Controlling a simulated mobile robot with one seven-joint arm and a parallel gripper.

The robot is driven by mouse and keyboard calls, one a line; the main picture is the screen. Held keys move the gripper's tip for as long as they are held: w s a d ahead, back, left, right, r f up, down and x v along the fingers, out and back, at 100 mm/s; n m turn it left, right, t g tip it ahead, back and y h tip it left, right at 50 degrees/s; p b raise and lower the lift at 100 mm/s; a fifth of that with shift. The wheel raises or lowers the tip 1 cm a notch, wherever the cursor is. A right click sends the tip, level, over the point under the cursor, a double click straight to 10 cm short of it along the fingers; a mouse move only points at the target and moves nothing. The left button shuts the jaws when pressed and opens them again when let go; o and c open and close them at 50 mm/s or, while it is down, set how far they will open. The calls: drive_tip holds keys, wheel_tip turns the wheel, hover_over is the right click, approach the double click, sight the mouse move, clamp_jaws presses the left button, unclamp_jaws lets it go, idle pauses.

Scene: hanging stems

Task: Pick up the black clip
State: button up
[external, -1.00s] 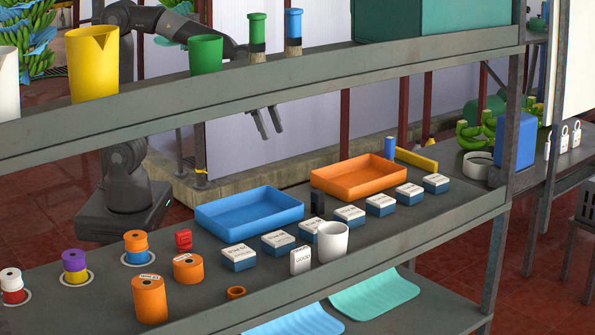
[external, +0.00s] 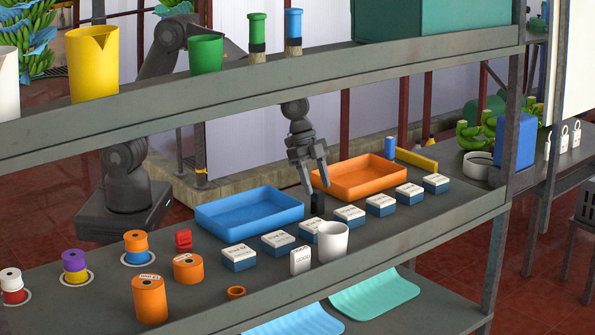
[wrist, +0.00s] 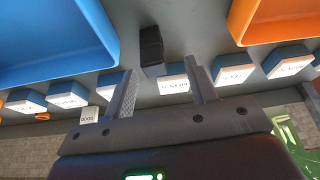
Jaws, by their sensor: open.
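The black clip (external: 318,204) stands on the shelf between the blue tray and the orange tray. In the wrist view the black clip (wrist: 151,47) shows beyond my fingertips, between the two trays. My gripper (external: 316,188) is open, pointing down just above the clip, with its fingers close to the clip's top. In the wrist view my gripper (wrist: 163,80) has its two fingers spread apart with nothing between them. I cannot tell whether a finger touches the clip.
The blue tray (external: 250,215) is left of the clip and the orange tray (external: 358,183) right. Several blue-and-white boxes (external: 349,218) form a row in front. A white cup (external: 333,243) stands near the front. The upper shelf (external: 270,80) overhangs this level.

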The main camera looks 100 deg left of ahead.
sight(317, 191)
drive_tip(key=x, duration=0.5)
drive_tip(key=shift+s+d+f, duration=0.1)
drive_tip(key=shift+d+f, duration=0.2)
drive_tip(key=shift+d, duration=0.05)
drive_tip(key=shift+c, duration=0.4)
drive_tip(key=c, duration=1)
drive_tip(key=shift+r, duration=0.2)
